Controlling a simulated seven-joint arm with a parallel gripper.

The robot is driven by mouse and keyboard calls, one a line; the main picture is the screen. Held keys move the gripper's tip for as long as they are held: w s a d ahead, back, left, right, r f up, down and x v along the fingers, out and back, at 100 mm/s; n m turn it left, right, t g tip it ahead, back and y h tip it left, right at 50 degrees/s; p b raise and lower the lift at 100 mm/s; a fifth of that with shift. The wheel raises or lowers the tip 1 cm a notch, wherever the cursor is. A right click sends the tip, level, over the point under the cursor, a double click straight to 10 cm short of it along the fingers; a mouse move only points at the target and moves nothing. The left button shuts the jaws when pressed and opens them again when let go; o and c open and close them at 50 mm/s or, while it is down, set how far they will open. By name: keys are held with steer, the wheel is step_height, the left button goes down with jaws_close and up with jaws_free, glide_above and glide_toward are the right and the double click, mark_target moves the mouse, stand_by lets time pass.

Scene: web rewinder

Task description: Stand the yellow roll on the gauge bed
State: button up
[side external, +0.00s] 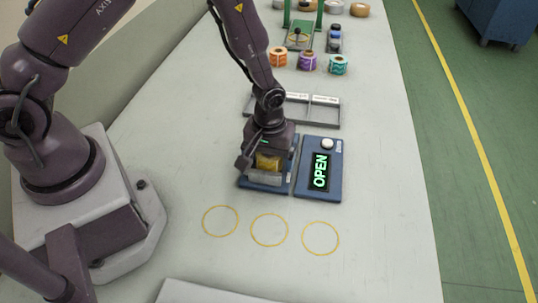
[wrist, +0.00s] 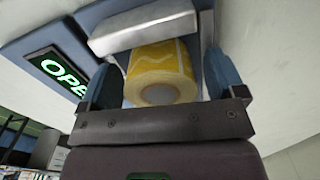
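The yellow roll (wrist: 160,62) is on the gauge bed, with its cored end facing my wrist camera; it appears upright. In the side external view the yellow roll (side external: 268,161) is partly hidden by my gripper and a silver block. The gauge bed (side external: 252,183) is a blue base with silver blocks (wrist: 143,27). My gripper (wrist: 163,82) is down around the roll, one blue finger on either side. Gaps show between the fingers and the roll, so it looks open. My gripper (side external: 264,152) hides most of the bed; contact under the roll is hidden.
A blue display unit (side external: 319,170) reading OPEN stands just right of the bed. A grey divided tray (side external: 317,112) lies behind, with orange, purple and teal rolls (side external: 307,61) beyond. Yellow rings (side external: 268,230) mark clear table in front.

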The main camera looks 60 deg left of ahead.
steer(key=s+a+r+m+t, duration=0.2)
steer(key=s+r, duration=0.1)
steer(key=r, duration=1.1)
steer(key=s+a+r+m+t, duration=0.1)
steer(key=s+r+m, duration=0.15)
steer(key=r, duration=1.15)
steer(key=s+a+r+m+t, duration=0.2)
steer(key=s+r, duration=0.3)
steer(key=s, duration=0.5)
steer(key=shift+s+a+r+m+t, duration=0.2)
steer(key=shift+s+m+t, duration=0.1)
steer(key=shift+m, duration=0.35)
